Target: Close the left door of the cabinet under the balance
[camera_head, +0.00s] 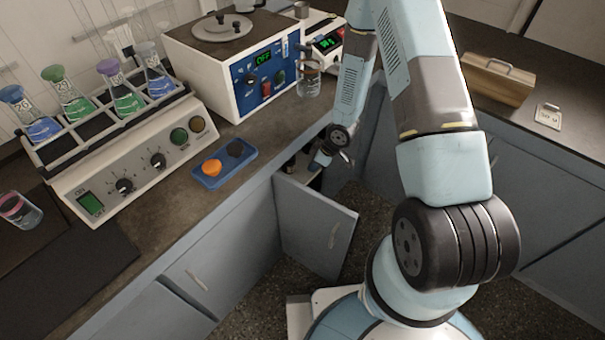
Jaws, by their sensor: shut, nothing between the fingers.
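The grey cabinet door (315,230) under the counter stands open, swung out from the cabinet front. The dark cabinet opening (300,165) shows above and behind the door. A white device with a green display, seemingly the balance (327,42), stands on the counter further back. My gripper (318,162) is small in view, pointing down by the opening near the door's top edge. It looks shut and empty; its fingertips are hard to make out, and contact with the door cannot be told.
A white box with a blue panel (262,75) and a shaker with several flasks (120,150) stand on the counter. A blue tray (224,167) lies near the counter edge. A wooden box (495,80) is at right. Bare floor (265,285) lies before the door.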

